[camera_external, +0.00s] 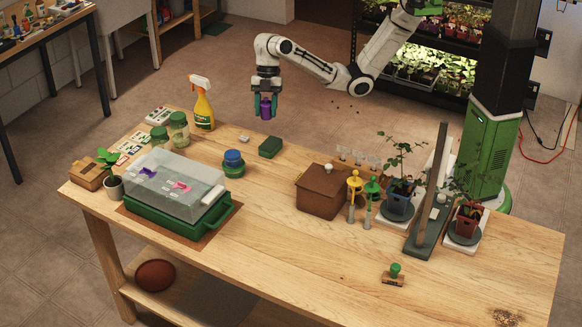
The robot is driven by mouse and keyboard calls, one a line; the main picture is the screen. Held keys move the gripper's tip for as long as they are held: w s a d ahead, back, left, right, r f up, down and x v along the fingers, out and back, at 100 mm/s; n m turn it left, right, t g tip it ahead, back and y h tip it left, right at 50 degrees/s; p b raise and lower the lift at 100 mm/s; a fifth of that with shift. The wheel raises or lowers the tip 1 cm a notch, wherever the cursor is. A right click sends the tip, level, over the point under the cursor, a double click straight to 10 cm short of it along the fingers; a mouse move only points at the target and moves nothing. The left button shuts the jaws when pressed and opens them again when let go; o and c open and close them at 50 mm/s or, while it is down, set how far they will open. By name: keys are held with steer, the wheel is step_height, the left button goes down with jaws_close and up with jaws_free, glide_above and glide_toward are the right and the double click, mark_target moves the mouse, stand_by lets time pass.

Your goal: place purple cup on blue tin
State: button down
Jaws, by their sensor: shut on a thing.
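The purple cup (266,109) is held between the teal fingers of my gripper (265,113). My gripper points down and is shut on the cup, above and beyond the table's far edge in the picture. The blue tin (232,156) is a small round blue thing that sits on a green round container (233,170) near the middle of the table's left half. The cup is up and to the right of the tin in the picture, clearly apart from it. The top of the tin looks bare.
A small dark green box (270,147) lies right of the tin. A clear-lidded green tray (175,218) stands left-front of it. A yellow spray bottle (203,108) and jars (179,128) stand at the back left. A brown box (322,195) and potted plants stand right. The table's front middle is clear.

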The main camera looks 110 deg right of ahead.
steer(key=w+f+b, duration=0.2)
steer(key=w, duration=0.1)
steer(key=w+f+b, duration=0.2)
steer(key=w+f, duration=0.1)
steer(key=w, duration=0.1)
steer(key=w+f+b, duration=0.2)
steer(key=w, duration=0.2)
steer(key=shift+d+f, duration=0.1)
steer(key=shift+f, duration=0.3)
steer(key=shift+w+f, duration=0.5)
steer(key=shift+f, duration=0.05)
steer(key=shift+w+f, duration=0.15)
steer(key=shift+f, duration=0.1)
steer(key=shift+f+p, duration=0.45)
steer(key=shift+f, duration=0.95)
steer(key=shift+f, duration=0.1)
steer(key=c, duration=0.6)
jaws_free()
steer(key=shift+o, duration=0.2)
